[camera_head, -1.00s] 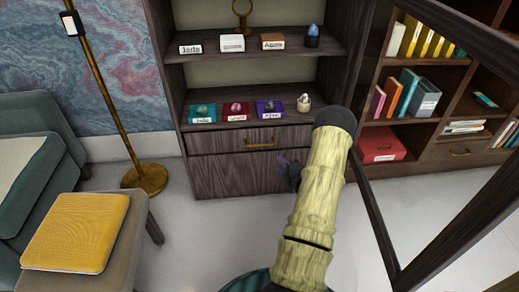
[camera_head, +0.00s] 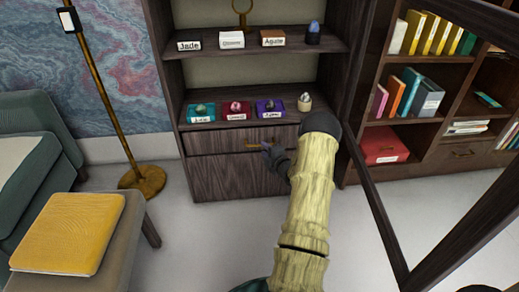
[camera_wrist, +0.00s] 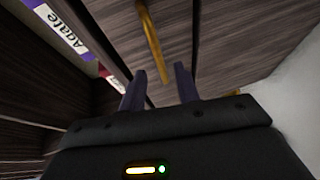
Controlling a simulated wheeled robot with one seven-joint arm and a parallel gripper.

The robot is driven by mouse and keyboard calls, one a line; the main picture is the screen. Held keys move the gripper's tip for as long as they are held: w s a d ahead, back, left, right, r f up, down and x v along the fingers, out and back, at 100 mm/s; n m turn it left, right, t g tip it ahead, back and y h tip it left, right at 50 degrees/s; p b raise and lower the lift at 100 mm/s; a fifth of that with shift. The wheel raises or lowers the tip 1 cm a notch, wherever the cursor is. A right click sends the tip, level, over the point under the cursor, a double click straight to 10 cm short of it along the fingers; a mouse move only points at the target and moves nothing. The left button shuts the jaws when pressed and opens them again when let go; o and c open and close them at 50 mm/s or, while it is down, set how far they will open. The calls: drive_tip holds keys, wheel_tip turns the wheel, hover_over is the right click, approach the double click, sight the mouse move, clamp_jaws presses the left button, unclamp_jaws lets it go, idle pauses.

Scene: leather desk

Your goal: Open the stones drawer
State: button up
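The stones drawer (camera_head: 215,141) is a dark wood front below the shelf of stones in the cabinet, and it looks shut. Its brass handle (camera_head: 252,147) is partly covered by my gripper (camera_head: 267,148) in the head view. In the wrist view, the brass handle (camera_wrist: 150,40) lies just beyond the fingertips of my gripper (camera_wrist: 160,78). The two fingers are apart with nothing between them. The handle's near end points toward the gap between the fingers; I cannot tell whether anything touches.
Teal (camera_head: 201,113), red (camera_head: 236,111) and purple (camera_head: 270,109) stone boxes sit on the shelf above the drawer. An open glass-framed door (camera_head: 383,215) stands right of my arm. Floor before the cabinet is clear.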

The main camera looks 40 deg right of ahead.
sight(259, 145)
drive_tip(key=b+x, duration=0.1)
drive_tip(key=x, duration=0.4)
drive_tip(key=shift+w+b, duration=0.15)
drive_tip(key=shift+b, duration=0.15)
clamp_jaws()
